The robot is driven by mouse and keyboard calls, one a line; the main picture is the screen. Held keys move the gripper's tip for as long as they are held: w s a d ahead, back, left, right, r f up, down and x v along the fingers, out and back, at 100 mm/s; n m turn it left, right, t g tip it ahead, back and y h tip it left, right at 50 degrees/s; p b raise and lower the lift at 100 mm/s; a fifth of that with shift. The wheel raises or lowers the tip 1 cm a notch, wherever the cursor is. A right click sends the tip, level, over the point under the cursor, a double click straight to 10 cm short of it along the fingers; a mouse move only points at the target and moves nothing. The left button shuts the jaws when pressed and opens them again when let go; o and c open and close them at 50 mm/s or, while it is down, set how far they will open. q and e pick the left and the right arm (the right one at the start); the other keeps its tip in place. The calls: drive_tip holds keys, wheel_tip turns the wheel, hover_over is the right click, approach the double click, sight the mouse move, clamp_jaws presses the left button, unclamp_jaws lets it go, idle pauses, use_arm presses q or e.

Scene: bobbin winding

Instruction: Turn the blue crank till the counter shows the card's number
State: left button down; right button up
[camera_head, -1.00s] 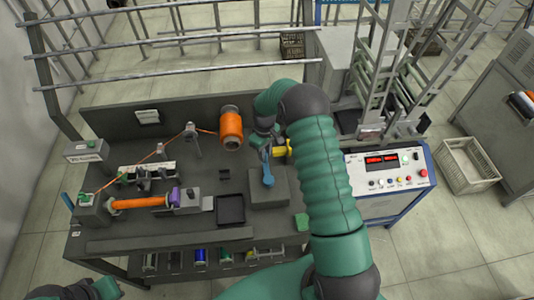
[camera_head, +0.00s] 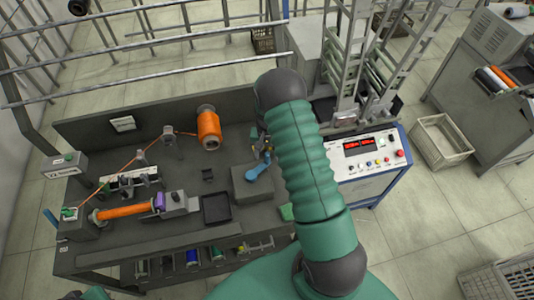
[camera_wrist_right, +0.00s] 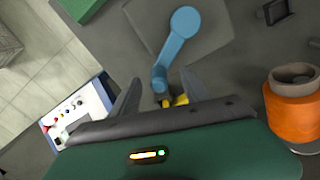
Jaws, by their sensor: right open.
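The blue crank (camera_head: 257,171) sits on a grey block (camera_head: 247,188) on the bench; its arm slants up to the right. My right gripper (camera_head: 263,147) is at the crank's far end, partly hidden by my arm. In the right wrist view the crank (camera_wrist_right: 182,30) runs down between the open fingers of my right gripper (camera_wrist_right: 160,82), with a yellow part (camera_wrist_right: 181,100) near the palm. Contact cannot be told. A white card (camera_head: 122,124) stands at the bench's back; its writing is unreadable. A grey box (camera_head: 64,165) at the left, perhaps the counter, is unreadable.
An orange spool (camera_head: 209,129) stands left of my right arm. A console with a red display (camera_head: 359,146) stands at the right. A pale crate (camera_head: 443,143) is on the floor.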

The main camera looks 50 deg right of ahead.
wheel_tip(320, 180, up, 8)
drive_tip(key=p, duration=0.6)
drive_tip(key=shift+r, duration=0.1)
